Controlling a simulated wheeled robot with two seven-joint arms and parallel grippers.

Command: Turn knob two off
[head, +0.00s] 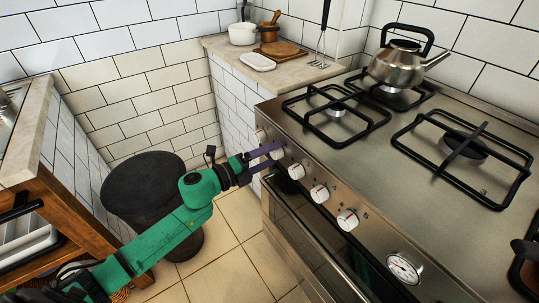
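The stove front carries a row of several white knobs with red marks. The second knob from the left (278,152) is partly hidden by my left gripper (272,156). My green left arm reaches in from the lower left. The gripper's two purple fingers are apart, one above the other, with their tips at this knob. I cannot tell whether they touch it. The first knob (262,136) is just beyond the upper finger. The third knob (296,171), fourth knob (319,193) and fifth knob (347,219) are clear. My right gripper is not in view.
A steel kettle (398,65) stands on the back burner. A round gauge (404,267) is on the stove front, right of the knobs. A dark bin (150,190) stands behind my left arm. The counter (290,74) holds a white pot (242,34) and boards.

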